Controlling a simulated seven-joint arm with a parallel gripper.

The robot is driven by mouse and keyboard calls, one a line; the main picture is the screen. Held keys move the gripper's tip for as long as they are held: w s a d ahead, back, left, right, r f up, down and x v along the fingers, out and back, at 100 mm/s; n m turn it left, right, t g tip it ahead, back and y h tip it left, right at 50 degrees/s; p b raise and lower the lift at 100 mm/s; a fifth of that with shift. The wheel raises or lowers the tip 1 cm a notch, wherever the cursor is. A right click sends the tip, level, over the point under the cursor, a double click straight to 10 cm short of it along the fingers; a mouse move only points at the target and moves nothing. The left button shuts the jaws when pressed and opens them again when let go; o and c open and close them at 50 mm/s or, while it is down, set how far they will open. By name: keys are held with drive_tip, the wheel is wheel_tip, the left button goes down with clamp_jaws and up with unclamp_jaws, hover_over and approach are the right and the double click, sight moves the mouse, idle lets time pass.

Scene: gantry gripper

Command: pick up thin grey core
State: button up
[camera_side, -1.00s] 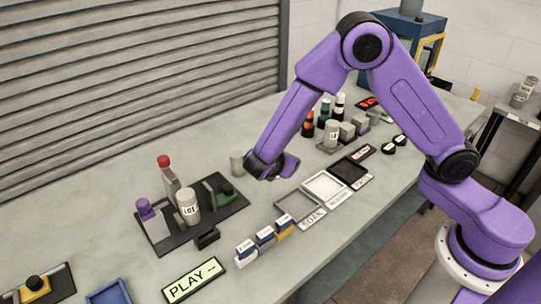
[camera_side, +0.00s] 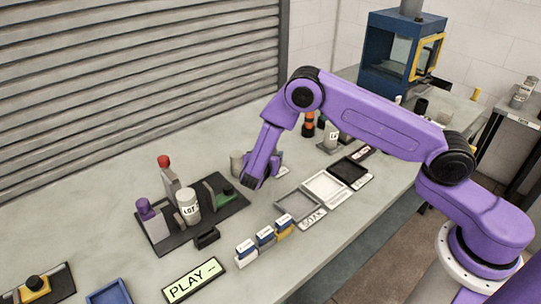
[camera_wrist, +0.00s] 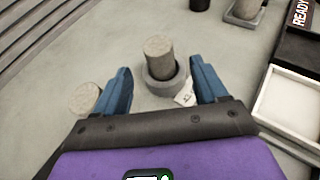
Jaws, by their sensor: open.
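My gripper (camera_side: 252,183) is low over the bench, to the right of the black tray; in the wrist view (camera_wrist: 162,72) its blue fingers are apart with nothing held. A speckled grey core (camera_wrist: 159,58) stands upright in a round grey holder (camera_wrist: 157,86) with a white tag, ahead of and between the fingers. A second grey core (camera_wrist: 84,98) is left of the left finger, partly hidden by it. A grey core (camera_side: 237,163) also shows just left of my arm in the side view. I cannot tell by width which is the thin one.
The black tray (camera_side: 172,243) holds a white labelled cylinder (camera_side: 188,207) and coloured parts. Shallow trays (camera_side: 326,185) line the bench's front side. Labelled boxes (camera_side: 266,239) stand nearer. A blue machine (camera_side: 377,75) stands at the back. Bare bench lies around the holder.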

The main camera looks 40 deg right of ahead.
drive_tip(key=shift+x, duration=4.1)
drive_tip(key=shift+r, duration=0.1)
clamp_jaws()
